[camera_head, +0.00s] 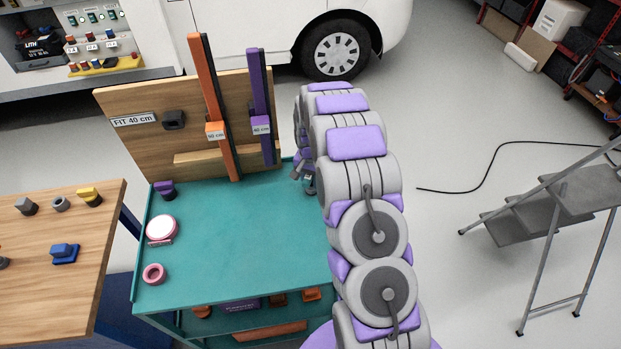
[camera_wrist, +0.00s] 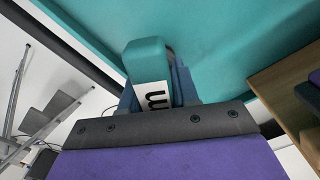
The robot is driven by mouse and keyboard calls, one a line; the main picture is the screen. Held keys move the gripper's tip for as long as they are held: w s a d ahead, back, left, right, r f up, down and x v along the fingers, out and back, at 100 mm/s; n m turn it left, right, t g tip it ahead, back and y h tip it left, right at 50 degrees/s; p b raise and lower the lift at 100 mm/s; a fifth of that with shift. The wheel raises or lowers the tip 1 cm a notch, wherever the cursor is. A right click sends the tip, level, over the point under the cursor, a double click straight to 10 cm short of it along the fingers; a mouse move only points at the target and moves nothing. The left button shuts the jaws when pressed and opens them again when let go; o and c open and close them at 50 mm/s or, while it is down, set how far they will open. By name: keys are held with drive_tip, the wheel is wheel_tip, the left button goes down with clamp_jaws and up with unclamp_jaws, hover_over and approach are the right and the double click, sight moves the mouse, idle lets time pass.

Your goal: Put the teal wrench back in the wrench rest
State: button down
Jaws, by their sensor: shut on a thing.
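A teal block-shaped end with a white label reading "m", which looks like the teal wrench (camera_wrist: 147,58), sits between the fingers of my gripper (camera_wrist: 158,88) in the wrist view. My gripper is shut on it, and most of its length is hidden. In the head view my gripper (camera_head: 308,182) is partly hidden behind my arm, at the right edge of the teal worktop (camera_head: 245,235). The wrench cannot be made out clearly there. I cannot tell for sure which holder is the wrench rest; a black holder (camera_head: 174,119) is on the upright wooden board.
An orange bar (camera_head: 207,95) and a purple bar (camera_head: 260,95) stand against the wooden board (camera_head: 135,92). A purple holder (camera_head: 164,189), a white round item (camera_head: 160,228) and a pink ring (camera_head: 153,273) are on the worktop's left. A step ladder (camera_head: 515,222) stands right.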

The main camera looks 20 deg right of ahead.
drive_tip(key=shift+f, duration=0.35)
drive_tip(key=c, duration=0.8)
unclamp_jaws()
drive_tip(key=shift+o, duration=0.2)
wheel_tip(320, 180, up, 17)
drive_tip(key=p, duration=0.2)
drive_tip(key=s+a+r+n, duration=0.2)
drive_tip(key=s+a+r, duration=0.3)
drive_tip(key=s+r, duration=0.4)
drive_tip(key=s+a+n+g, duration=0.1)
drive_tip(key=s+a+n, duration=0.2)
drive_tip(key=s, duration=1.4)
drive_tip(key=s+a+r+n+b, duration=0.1)
drive_tip(key=s+a+n, duration=0.2)
drive_tip(key=s, duration=1.4)
drive_tip(key=shift+s+a+g, duration=0.15)
drive_tip(key=shift+a+g, duration=0.25)
drive_tip(key=shift+a, duration=0.05)
